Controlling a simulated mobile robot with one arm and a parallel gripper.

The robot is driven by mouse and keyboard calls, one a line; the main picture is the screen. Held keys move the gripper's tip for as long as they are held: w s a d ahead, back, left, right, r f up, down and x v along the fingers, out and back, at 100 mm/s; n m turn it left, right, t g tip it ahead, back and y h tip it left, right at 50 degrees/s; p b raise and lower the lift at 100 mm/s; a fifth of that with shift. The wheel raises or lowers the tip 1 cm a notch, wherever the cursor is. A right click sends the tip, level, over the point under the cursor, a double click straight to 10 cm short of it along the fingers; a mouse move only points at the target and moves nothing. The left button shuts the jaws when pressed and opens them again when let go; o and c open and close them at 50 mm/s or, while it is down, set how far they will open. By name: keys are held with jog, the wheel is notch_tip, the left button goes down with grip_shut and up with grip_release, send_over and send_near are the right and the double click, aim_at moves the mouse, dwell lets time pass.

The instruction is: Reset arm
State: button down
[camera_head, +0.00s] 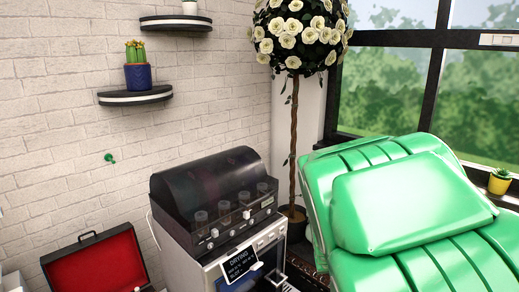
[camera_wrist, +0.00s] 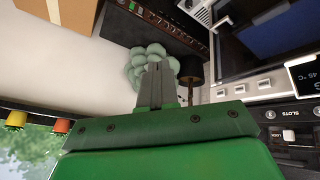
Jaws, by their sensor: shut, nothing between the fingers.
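My gripper (camera_wrist: 160,72) shows in the wrist view, its grey fingers together in the middle of the picture above a wide green body. Nothing shows between the fingers. The fingers overlap a pale green, lumpy round thing (camera_wrist: 141,62) in the picture, with no clear sign of contact. My gripper does not show in the head view.
A black-hooded machine (camera_head: 215,190) stands on a white oven-like unit. A green padded seat (camera_head: 400,205) fills the right. An open red-lined case (camera_head: 95,265) sits lower left. Wall shelves (camera_head: 135,97), a flowering tree (camera_head: 293,140) and a cardboard box (camera_wrist: 60,12) also show.

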jog(key=s+a+r+g+y, duration=0.1)
jog(key=s+r+g, duration=0.1)
jog(key=s, duration=0.9)
jog(key=s+a+r+g, duration=0.2)
jog(key=s+r+g, duration=0.1)
jog(key=s, duration=0.9)
jog(key=s+a+r+g+y, duration=0.1)
jog(key=s+a+r+g, duration=0.1)
jog(key=s, duration=0.9)
jog(key=shift+s+a+r+g+y, duration=0.2)
jog(key=shift+r+g+y, duration=0.1)
jog(key=shift+r, duration=0.6)
